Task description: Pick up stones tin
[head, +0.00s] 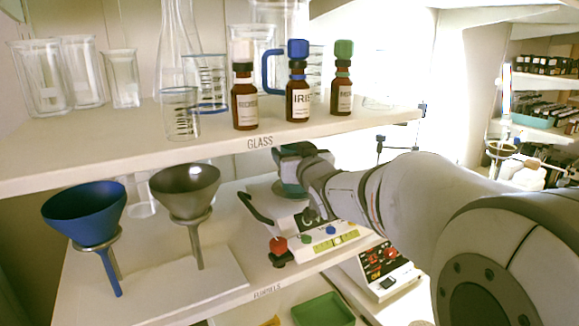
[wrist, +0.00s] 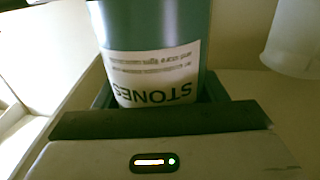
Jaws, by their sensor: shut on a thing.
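The stones tin (wrist: 155,30) is a teal cylinder with a white label that reads STONES upside down in the wrist view. It fills the space between the jaws of my gripper (wrist: 158,98), which is shut on it. In the head view my gripper (head: 300,158) is under the glass shelf, above the lower shelf by the scale. Only a small teal part of the tin shows there (head: 289,189); the arm and gripper hide the rest. I cannot tell whether the tin touches what is below it.
The upper shelf (head: 130,150) holds glassware and three brown bottles close above my gripper. A blue funnel (head: 84,215) and a grey funnel (head: 186,190) stand to the left. The scale (head: 328,238) is right below my gripper. A clear vessel (wrist: 292,40) shows in the wrist view.

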